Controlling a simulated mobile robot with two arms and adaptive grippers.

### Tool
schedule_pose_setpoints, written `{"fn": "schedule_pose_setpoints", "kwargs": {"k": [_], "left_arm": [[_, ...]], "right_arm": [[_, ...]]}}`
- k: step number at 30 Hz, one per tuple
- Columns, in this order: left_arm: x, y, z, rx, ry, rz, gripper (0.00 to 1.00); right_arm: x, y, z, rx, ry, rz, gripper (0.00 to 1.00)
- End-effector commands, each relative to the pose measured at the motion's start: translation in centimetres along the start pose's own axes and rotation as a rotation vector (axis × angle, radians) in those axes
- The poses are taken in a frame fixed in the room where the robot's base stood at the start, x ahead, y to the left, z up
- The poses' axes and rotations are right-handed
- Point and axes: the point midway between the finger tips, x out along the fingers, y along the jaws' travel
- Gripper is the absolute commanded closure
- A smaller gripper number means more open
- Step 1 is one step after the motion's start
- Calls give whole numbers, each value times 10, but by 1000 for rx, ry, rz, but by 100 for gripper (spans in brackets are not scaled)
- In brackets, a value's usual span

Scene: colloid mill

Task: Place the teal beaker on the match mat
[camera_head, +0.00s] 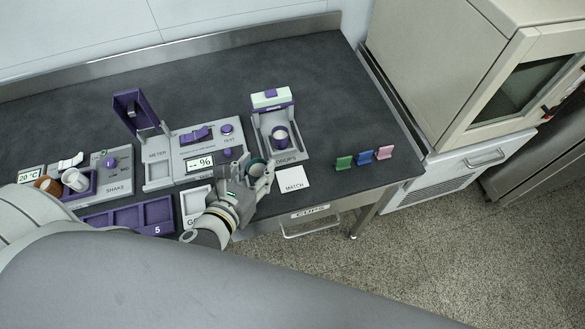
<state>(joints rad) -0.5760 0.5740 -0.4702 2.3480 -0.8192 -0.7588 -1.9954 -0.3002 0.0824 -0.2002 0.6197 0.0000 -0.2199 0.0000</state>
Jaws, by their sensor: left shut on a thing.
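My left gripper (262,176) is shut on the teal beaker (256,166), of which only the teal rim and a bit of the inside show; the fingers hide the rest. The match mat (293,181) is a small white square marked MATCH near the front edge of the bench. It is bare. The gripper and beaker are just left of the mat, in front of the drops station; I cannot tell their height above the bench. My right gripper is not in view.
The meter (196,150) stands to the left. Green (344,162), blue (364,156) and pink (385,152) tags stand to the right. Behind them, the bench (345,100) is clear.

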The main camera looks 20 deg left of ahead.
Motion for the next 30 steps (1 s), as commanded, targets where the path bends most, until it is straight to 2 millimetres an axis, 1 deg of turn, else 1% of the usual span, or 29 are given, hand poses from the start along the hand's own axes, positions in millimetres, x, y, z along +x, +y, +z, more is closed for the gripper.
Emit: {"fn": "schedule_pose_setpoints", "kwargs": {"k": [1,3,6,7,12,15,20,22,25,27,30], "left_arm": [[11,-6,3,-4,-5,2,83],[26,-15,2,-5,-5,0,83],[49,-27,-1,-5,-4,-1,83],[55,-28,-10,-3,0,1,83],[84,-39,-29,-2,0,0,83],[94,-43,-35,-1,-1,1,83],[102,-46,-41,-1,-1,0,83],[109,-49,-45,-1,-1,0,83],[113,-48,-62,-1,4,0,83],[117,-48,-69,-1,2,0,83],[118,-48,-72,0,0,-1,83]], "right_arm": [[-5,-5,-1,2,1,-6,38],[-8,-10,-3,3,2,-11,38],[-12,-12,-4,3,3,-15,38],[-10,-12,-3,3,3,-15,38],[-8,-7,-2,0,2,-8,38],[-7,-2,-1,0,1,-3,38],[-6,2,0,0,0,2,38],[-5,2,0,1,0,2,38],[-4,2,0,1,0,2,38],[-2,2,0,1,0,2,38],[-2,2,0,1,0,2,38]]}}
